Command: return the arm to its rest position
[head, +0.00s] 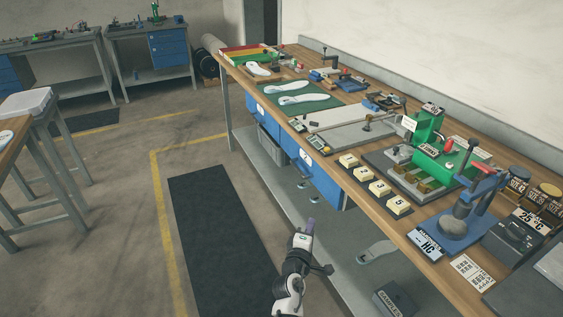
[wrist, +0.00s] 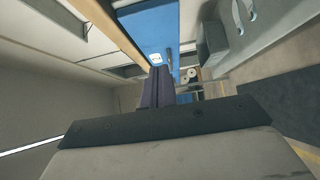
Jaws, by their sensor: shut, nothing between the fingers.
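My gripper (head: 310,227) is in the lower middle of the head view, in front of the long workbench (head: 262,91) and apart from it. Its purple-grey fingers point up in the picture, away from my body. In the wrist view the two fingers of my gripper (wrist: 158,87) lie together, shut and empty. The fingertips stand out against the blue drawer unit under the bench, with a gap between them. My wrist and forearm show below the gripper in the head view.
The bench holds white insoles (head: 303,99) on a green mat, a green machine (head: 436,163) and a blue press (head: 465,222). Blue drawers (head: 322,178) hang below, above a grey lower shelf (head: 262,152). A dark floor mat (head: 215,230) lies clear to the left.

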